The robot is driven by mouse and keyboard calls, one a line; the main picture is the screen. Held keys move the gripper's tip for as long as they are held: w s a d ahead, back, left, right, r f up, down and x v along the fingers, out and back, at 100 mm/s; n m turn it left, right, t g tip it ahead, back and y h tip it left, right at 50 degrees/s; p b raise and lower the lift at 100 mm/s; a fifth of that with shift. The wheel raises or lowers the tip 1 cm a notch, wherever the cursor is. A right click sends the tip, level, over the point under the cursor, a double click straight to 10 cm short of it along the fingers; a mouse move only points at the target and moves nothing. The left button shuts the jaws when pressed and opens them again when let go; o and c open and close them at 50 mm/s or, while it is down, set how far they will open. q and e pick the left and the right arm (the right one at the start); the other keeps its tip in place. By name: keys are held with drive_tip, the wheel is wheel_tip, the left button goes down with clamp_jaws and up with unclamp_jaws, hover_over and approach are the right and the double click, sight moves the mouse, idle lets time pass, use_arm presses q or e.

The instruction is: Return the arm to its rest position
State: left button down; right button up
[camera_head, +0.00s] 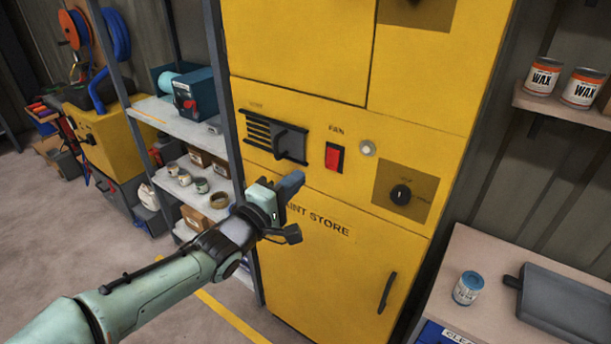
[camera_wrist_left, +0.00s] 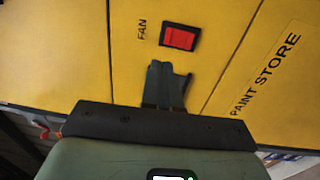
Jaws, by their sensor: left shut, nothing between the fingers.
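My left arm reaches in from the lower left in the head view. Its gripper (camera_head: 292,184) is shut and empty in front of the yellow paint store cabinet (camera_head: 310,250), just below the vent slider and the red fan switch (camera_head: 334,157). In the left wrist view the shut fingers (camera_wrist_left: 165,86) point at the yellow front, just below the red switch (camera_wrist_left: 179,37). I cannot tell whether the fingertips touch the panel. My right gripper is not in view.
A vent with a dark handle (camera_head: 292,143) and a dark knob (camera_head: 400,194) stick out of the cabinet. A grey shelf rack (camera_head: 175,108) stands at left. A bench (camera_head: 480,262) at right holds a blue-topped can (camera_head: 467,288). Open floor (camera_head: 60,215) lies at left.

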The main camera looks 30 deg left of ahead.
use_arm(q)
drive_tip(key=shift+s+a+r, duration=0.1)
drive_tip(key=shift+s, duration=0.65)
drive_tip(key=s+d+f+m+g+p, duration=0.1)
drive_tip(key=d+f+m+g, duration=0.15)
drive_tip(key=f, duration=1.05)
drive_tip(key=d+f+m+g, duration=0.2)
drive_tip(key=f+g, duration=0.2)
drive_tip(key=f, duration=0.9)
drive_tip(key=s+d+f+m+g+p, duration=0.15)
drive_tip(key=f+g, duration=0.25)
drive_tip(key=f, duration=0.9)
drive_tip(key=s+d+f+m+g+h, duration=0.1)
drive_tip(key=s+d+f+m+g, duration=0.2)
drive_tip(key=s+f, duration=0.6)
drive_tip(key=s+d+f+m+g+h, duration=0.1)
drive_tip(key=s+d+f+m+g, duration=0.3)
drive_tip(key=s+f, duration=0.6)
drive_tip(key=s+d+g, duration=0.2)
drive_tip(key=s+d, duration=0.1)
drive_tip(key=s, duration=0.4)
drive_tip(key=shift+d+f, duration=0.15)
drive_tip(key=shift+d, duration=0.15)
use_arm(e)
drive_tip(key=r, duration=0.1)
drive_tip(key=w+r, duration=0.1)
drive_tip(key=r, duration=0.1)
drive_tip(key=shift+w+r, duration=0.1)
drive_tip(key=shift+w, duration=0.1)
